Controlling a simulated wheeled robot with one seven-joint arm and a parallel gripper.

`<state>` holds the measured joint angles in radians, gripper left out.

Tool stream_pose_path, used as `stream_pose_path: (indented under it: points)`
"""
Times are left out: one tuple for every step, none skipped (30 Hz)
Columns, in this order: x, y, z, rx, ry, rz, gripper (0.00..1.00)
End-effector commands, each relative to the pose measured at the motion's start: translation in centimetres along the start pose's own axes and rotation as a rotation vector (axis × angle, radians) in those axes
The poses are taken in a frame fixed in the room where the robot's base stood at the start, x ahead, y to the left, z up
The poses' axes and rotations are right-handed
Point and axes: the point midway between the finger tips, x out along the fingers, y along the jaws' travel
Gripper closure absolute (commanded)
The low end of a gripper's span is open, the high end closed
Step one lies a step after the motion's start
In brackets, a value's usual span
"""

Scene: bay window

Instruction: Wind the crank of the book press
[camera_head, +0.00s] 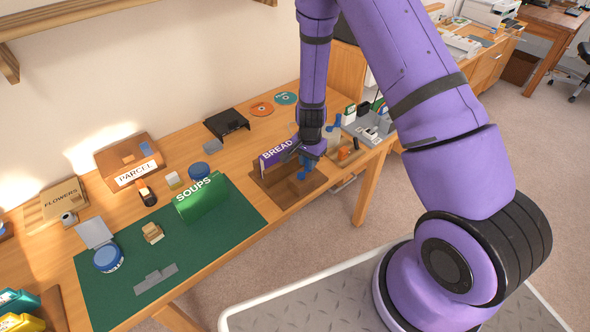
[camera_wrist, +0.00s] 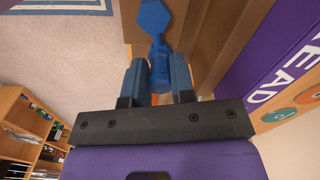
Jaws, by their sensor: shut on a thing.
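The book press (camera_head: 284,196) is a brown wooden frame at the right part of the table in the head view. A purple book (camera_head: 275,155) marked BREAD stands upright in it. The blue crank (camera_head: 306,166) is at the press's right side, partly hidden by my gripper. In the wrist view the crank (camera_wrist: 153,19) shows a six-sided blue end and a round grip between my fingers. My gripper (camera_wrist: 159,85) is shut on that grip; in the head view my gripper (camera_head: 305,154) is over the press. The brown press wall (camera_wrist: 205,45) and the purple book (camera_wrist: 287,75) are to its right.
A green SOUPS book (camera_head: 202,198) lies on a green mat (camera_head: 235,220) left of the press. A black tray (camera_head: 226,123) and discs (camera_head: 262,109) are behind. A grey tray with small items (camera_head: 372,128) stands close on the right. The table's front edge is near the press.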

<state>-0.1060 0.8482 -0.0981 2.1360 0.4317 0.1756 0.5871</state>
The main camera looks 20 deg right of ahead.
Motion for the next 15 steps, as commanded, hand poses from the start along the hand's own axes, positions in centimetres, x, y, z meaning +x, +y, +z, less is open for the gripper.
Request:
stream_pose_path:
  points:
    - [0.14, 0.21, 0.43, 0.029, -0.007, 0.005, 1.00]
    - [0.14, 0.29, 0.44, 0.052, -0.007, 0.005, 1.00]
    - [0.14, 0.38, 0.44, 0.074, -0.007, 0.005, 1.00]
    - [0.14, 0.41, 0.44, 0.084, -0.007, 0.005, 1.00]
    - [0.14, 0.41, 0.44, 0.088, -0.007, 0.005, 1.00]
    - [0.14, 0.40, 0.44, 0.087, -0.007, 0.004, 1.00]
    - [0.14, 0.40, 0.44, 0.087, -0.007, 0.004, 1.00]
    - [0.14, 0.39, 0.44, 0.086, -0.007, 0.004, 1.00]
    - [0.14, 0.39, 0.44, 0.086, -0.007, 0.004, 1.00]
    - [0.13, 0.40, 0.44, 0.088, -0.007, 0.004, 1.00]
    - [0.13, 0.42, 0.45, 0.093, -0.007, 0.004, 1.00]
    - [0.13, 0.49, 0.47, 0.109, -0.007, 0.005, 1.00]
    - [0.13, 0.56, 0.48, 0.126, -0.007, 0.005, 1.00]
    - [0.13, 0.65, 0.50, 0.146, -0.007, 0.005, 1.00]
    - [0.13, 0.78, 0.53, 0.178, -0.007, 0.005, 1.00]
